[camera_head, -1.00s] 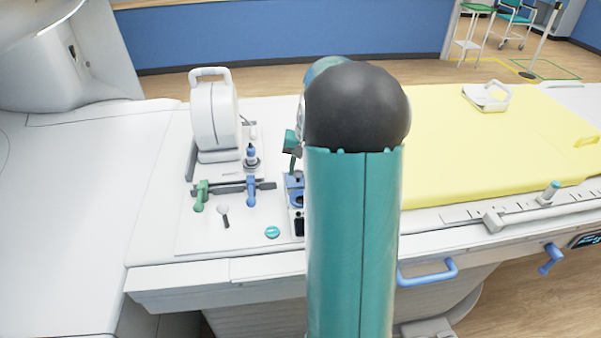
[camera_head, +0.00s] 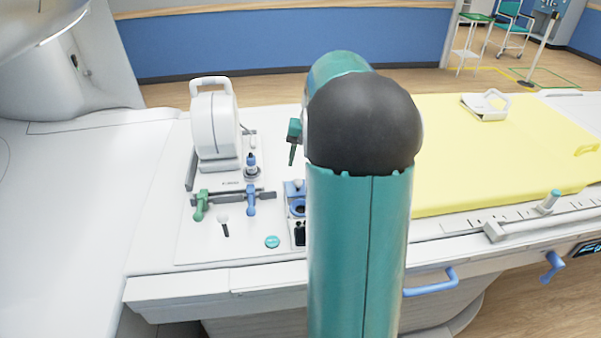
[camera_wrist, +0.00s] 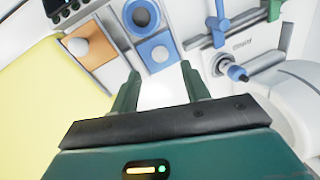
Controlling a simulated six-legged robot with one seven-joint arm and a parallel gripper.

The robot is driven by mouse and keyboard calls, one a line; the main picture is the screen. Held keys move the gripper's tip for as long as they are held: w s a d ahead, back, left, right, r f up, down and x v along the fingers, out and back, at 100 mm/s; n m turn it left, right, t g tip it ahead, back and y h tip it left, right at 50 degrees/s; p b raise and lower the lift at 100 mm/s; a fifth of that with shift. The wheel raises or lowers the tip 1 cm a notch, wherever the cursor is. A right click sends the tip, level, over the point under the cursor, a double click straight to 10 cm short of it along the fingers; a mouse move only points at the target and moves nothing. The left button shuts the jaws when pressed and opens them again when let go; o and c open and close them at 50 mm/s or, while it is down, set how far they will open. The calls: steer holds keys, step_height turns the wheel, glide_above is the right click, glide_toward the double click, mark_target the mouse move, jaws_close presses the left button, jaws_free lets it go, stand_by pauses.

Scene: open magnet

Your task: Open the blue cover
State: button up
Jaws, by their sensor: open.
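In the head view, the blue-topped unit (camera_head: 296,193) is partly hidden behind my arm. In the head view one green finger (camera_head: 292,154) hangs above the table, just behind the blue-topped unit.
A white upright device (camera_head: 213,125) stands left on the table. Near it are a blue-capped post (camera_head: 251,165), a green lever (camera_head: 201,204), a blue lever (camera_head: 251,200) and a teal disc (camera_head: 272,242). A yellow mat (camera_head: 480,160) lies to the right.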

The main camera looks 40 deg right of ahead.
step_height(320, 180, up, 7)
steer(key=s+d, duration=0.1)
steer(key=shift+r, duration=0.15)
stand_by(0.4)
steer(key=s+a+r+n+t+h, duration=0.1)
steer(key=s+a+r+n, duration=0.1)
steer(key=a, duration=0.7)
steer(key=s+a+r+n, duration=0.1)
steer(key=a+r+n, duration=0.1)
steer(key=a, duration=0.7)
steer(key=s+a+f+n+t, duration=0.1)
steer(key=s+a+f+n, duration=0.1)
steer(key=s+a, duration=0.3)
steer(key=s+a+f+n+t, duration=0.2)
steer(key=s+a, duration=0.4)
steer(key=a, duration=0.4)
steer(key=shift+s+a+f+n+h, duration=0.15)
steer(key=shift+s+f+n+h, duration=0.15)
steer(key=shift+f+n, duration=0.3)
